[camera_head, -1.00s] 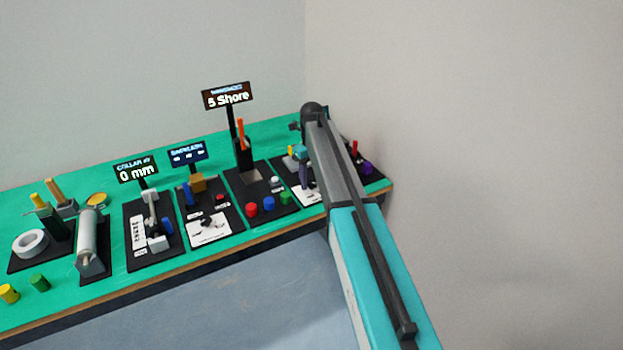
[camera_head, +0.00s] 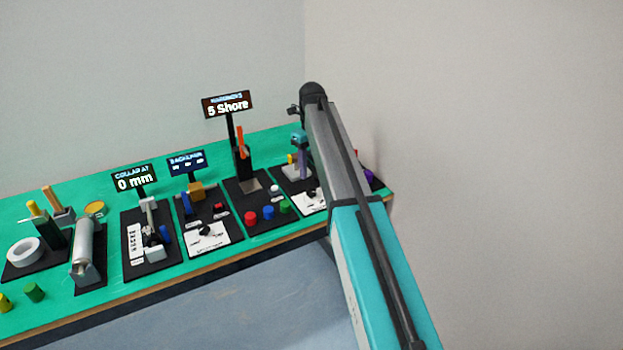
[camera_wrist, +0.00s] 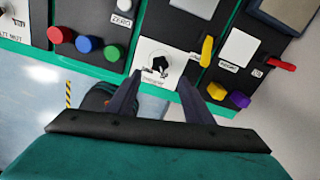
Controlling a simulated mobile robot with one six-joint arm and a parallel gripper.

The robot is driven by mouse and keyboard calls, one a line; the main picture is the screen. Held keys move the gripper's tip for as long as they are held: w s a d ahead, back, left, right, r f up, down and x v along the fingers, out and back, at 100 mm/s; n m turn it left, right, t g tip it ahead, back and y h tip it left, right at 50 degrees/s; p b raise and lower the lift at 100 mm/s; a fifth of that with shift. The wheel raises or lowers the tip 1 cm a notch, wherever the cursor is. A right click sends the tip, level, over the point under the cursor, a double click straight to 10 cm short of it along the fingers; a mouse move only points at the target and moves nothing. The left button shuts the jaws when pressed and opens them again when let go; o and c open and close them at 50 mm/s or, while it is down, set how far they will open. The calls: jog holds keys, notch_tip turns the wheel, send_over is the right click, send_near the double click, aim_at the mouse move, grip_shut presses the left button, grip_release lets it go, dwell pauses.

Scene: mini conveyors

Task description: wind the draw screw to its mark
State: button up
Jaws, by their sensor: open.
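A black knob (camera_wrist: 159,63) sits on a white dial plate (camera_wrist: 148,75) in the wrist view. It looks like the draw screw, but its label is too blurred to confirm. My gripper (camera_wrist: 160,84) is open and empty, its two dark fingers apart on either side of the knob in the picture and not touching it. No mark can be made out.
Red, blue and green buttons (camera_wrist: 88,44) lie left of the dial. A yellow lever (camera_wrist: 207,50), a red lever (camera_wrist: 281,65) and yellow and purple knobs (camera_wrist: 228,95) lie right. A tall post with a "5 Shore" sign (camera_head: 228,104) stands left of my arm.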

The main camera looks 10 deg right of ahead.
jog(key=shift+r+b, duration=0.35)
jog(key=shift+r, duration=2.3)
jog(key=shift+s, duration=0.1)
